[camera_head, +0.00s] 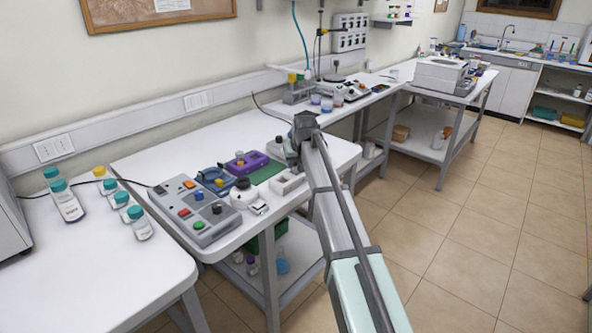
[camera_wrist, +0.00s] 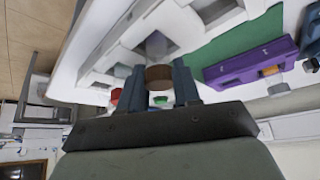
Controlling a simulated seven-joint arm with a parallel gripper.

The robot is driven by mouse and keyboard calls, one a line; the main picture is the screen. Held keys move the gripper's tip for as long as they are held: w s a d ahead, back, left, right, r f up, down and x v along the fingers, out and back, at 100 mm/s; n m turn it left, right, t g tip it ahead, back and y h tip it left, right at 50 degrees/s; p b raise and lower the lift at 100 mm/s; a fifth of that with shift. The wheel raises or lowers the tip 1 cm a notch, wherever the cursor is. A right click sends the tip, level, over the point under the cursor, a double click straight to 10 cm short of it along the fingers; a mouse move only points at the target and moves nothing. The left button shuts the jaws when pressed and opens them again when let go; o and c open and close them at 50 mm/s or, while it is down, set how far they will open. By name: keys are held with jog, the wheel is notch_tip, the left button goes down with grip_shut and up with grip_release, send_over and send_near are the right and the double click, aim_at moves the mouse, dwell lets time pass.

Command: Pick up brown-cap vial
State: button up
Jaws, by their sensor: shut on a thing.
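The brown-cap vial's brown cap (camera_wrist: 159,77) sits between the two dark fingers of my gripper (camera_wrist: 157,86) in the wrist view. The gripper is shut on it. A pale, clear vial body (camera_wrist: 155,46) shows beyond the cap, in front of an opening in a white holder (camera_wrist: 115,58). I cannot tell whether the vial's lower end is still inside that opening. In the head view, my gripper is at the bench's right part, mostly hidden by my arm, and the vial cannot be made out.
A purple device (camera_head: 247,163) and a green mat (camera_head: 268,170) lie on the bench beside a white tray (camera_head: 288,184). A grey control box (camera_head: 195,212) with coloured buttons stands to the left. Several teal-capped bottles (camera_head: 66,202) stand on the left table.

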jog(key=shift+c, duration=1.4)
jog(key=shift+r, duration=0.1)
